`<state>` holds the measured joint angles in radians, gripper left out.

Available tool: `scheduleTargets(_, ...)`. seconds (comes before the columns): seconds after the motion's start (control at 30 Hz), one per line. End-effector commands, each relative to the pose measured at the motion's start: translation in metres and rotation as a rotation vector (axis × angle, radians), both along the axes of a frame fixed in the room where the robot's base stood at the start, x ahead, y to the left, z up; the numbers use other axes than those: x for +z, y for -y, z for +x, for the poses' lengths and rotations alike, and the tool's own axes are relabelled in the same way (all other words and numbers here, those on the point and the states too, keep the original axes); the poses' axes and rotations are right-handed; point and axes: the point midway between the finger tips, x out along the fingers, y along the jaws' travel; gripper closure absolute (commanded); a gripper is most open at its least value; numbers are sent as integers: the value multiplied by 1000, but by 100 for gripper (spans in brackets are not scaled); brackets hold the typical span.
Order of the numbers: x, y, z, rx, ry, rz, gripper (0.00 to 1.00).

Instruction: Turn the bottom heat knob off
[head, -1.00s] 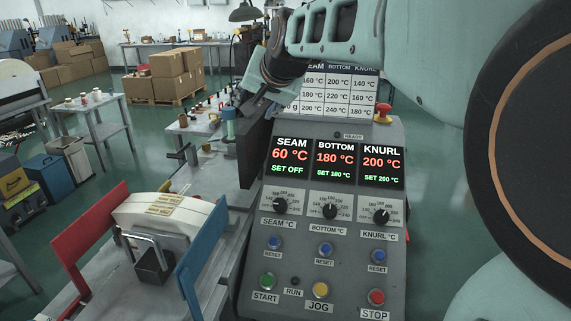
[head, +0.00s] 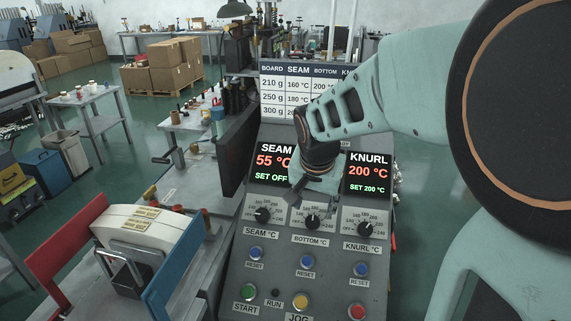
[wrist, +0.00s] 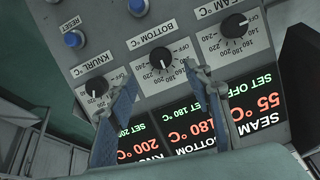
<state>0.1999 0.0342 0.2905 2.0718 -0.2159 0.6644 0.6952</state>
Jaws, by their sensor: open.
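The bottom heat knob (head: 313,222) is a black dial in the middle of a row of three, above the label "BOTTOM °C". It also shows in the wrist view (wrist: 161,57), its pointer turned towards the numbered scale, away from OFF. My gripper (head: 312,192) hangs over the middle display, just above this knob, and hides most of that display. In the wrist view my gripper (wrist: 160,77) is open and empty, one finger to each side of the knob's line, apart from it.
The seam knob (head: 263,215) and knurl knob (head: 366,229) flank it closely. Blue reset buttons (head: 307,262) sit below. The seam display (head: 271,163) reads 55 °C, SET OFF; the knurl display (head: 368,174) reads 200 °C, SET 200 °C. A grey machine with a blue plate (head: 176,265) stands left.

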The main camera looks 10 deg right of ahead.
Motion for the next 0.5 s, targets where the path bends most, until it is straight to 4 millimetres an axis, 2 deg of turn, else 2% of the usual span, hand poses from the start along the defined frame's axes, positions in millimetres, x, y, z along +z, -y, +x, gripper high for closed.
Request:
scheduleTargets(0.3, -54, 5, 21, 1, -5, 2, 54)
scheduleTargets(0.5, -76, 7, 31, 2, -2, 1, 54)
